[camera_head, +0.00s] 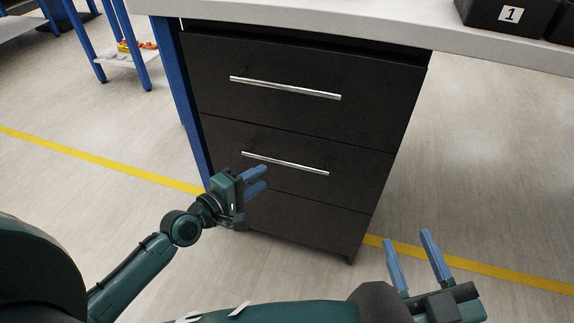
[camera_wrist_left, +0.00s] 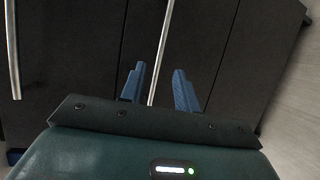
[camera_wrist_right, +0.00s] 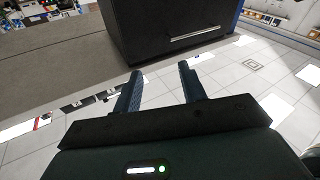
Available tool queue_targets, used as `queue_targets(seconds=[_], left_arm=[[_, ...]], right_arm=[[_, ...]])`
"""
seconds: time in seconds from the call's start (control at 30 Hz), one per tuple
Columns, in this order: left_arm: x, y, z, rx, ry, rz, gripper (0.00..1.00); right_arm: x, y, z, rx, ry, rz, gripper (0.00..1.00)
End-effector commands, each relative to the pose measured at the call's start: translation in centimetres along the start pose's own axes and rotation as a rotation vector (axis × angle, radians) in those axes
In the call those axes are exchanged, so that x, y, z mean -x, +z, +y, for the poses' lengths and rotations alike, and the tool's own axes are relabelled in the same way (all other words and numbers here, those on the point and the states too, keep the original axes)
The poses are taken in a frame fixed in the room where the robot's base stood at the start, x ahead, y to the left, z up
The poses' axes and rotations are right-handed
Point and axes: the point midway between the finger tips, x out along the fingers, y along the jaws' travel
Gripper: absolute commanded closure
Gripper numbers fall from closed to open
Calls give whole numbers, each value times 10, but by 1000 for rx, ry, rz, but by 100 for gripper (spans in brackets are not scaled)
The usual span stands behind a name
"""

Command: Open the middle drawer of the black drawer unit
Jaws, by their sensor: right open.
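The black drawer unit (camera_head: 400,95) stands under a light worktop. Its middle drawer (camera_head: 350,180) looks shut, its front in line with the others. The middle drawer's silver bar handle (camera_head: 290,164) runs across its upper part. My left gripper (camera_head: 266,178) is open just below the left part of that handle. In the left wrist view the handle (camera_wrist_left: 161,45) runs up between the two parted blue fingertips (camera_wrist_left: 156,82); I cannot tell whether they touch it. My right gripper (camera_head: 408,248) is open and empty, to the right of the unit; its fingers (camera_wrist_right: 160,75) also show in the right wrist view.
The top drawer's handle (camera_head: 285,88) is above, and the bottom drawer (camera_head: 300,222) below shows no handle. A blue table leg (camera_head: 190,100) stands close at the unit's left. A black bin marked 1 (camera_head: 505,15) sits on the worktop (camera_head: 380,28). The floor right of the unit is clear.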

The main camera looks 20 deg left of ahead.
Motion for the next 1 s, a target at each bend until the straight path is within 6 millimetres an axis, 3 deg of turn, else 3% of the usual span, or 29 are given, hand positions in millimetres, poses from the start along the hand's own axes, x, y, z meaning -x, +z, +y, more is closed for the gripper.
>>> queue_targets(seconds=[0.2,0.43,0.6,0.9,1.0], left_arm=[[-50,0,-1,0,4,-1,68],[-86,0,-2,-1,1,0,68],[-97,0,-2,-3,-1,-1,68],[-99,1,-1,-3,-2,-1,68],[-98,0,-1,-3,-2,-1,76]], right_arm=[[-1,3,-2,-28,-3,16,59],[-3,3,-4,-59,-7,32,59],[-4,1,-4,-69,-8,42,59],[-4,0,-4,-72,-9,39,59],[-4,0,-4,-71,-9,39,59]])
